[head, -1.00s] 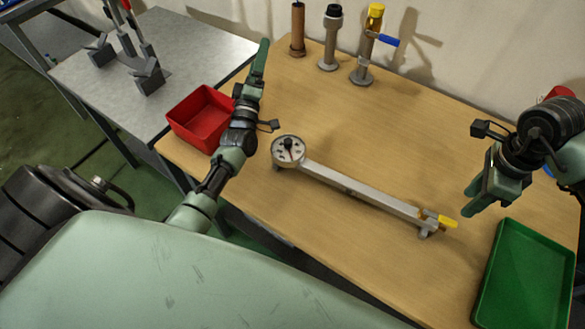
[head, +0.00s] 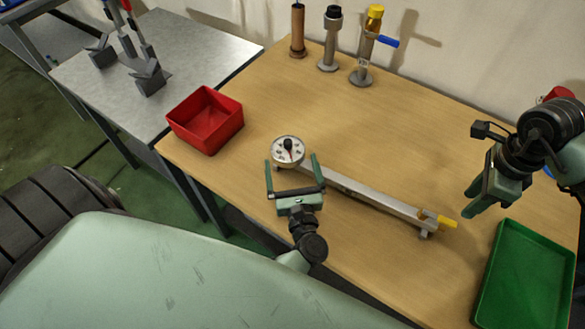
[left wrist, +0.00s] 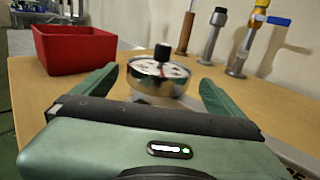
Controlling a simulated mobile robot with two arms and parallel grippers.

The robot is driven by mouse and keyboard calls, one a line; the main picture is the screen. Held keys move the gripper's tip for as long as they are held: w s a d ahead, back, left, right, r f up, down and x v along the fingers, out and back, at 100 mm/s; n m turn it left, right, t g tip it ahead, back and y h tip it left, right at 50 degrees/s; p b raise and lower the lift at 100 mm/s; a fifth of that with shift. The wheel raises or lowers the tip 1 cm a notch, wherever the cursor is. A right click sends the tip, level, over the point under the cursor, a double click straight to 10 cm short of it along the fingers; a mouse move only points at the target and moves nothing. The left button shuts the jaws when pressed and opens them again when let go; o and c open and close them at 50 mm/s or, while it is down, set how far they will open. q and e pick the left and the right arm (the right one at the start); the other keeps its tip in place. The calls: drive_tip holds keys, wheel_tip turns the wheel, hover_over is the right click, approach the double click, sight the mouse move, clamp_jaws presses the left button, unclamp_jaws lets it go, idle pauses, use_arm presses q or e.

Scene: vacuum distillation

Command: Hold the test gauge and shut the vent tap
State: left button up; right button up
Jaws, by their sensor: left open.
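The test gauge (head: 288,150) is a round white dial with a black knob, at the left end of a long silver bar (head: 370,198) lying on the wooden table. A small tap with a yellow lever (head: 447,222), seemingly the vent tap, is at the bar's right end. My left gripper (head: 292,161) is open and empty, its fingers on either side of the dial's near edge, apart from it. In the left wrist view the gauge (left wrist: 158,78) stands between and beyond the fingers. My right gripper (head: 474,205) hangs above the table right of the tap; its finger gap is unclear.
A red bin (head: 206,120) stands at the table's left edge and a green tray (head: 527,285) at the right front. At the back stand a brown post (head: 297,32), a black-capped post (head: 330,40) and a yellow-capped post with a blue lever (head: 366,45).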

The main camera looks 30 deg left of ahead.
sight(285, 137)
use_arm(q)
drive_tip(key=x, duration=0.6)
drive_tip(key=shift+a, duration=0.1)
use_arm(e)
drive_tip(key=shift+a, duration=0.1)
use_arm(q)
drive_tip(key=c, duration=1.9)
drive_tip(key=shift+c, duration=0.2)
use_arm(e)
clamp_jaws()
drive_tip(key=shift+w, duration=0.1)
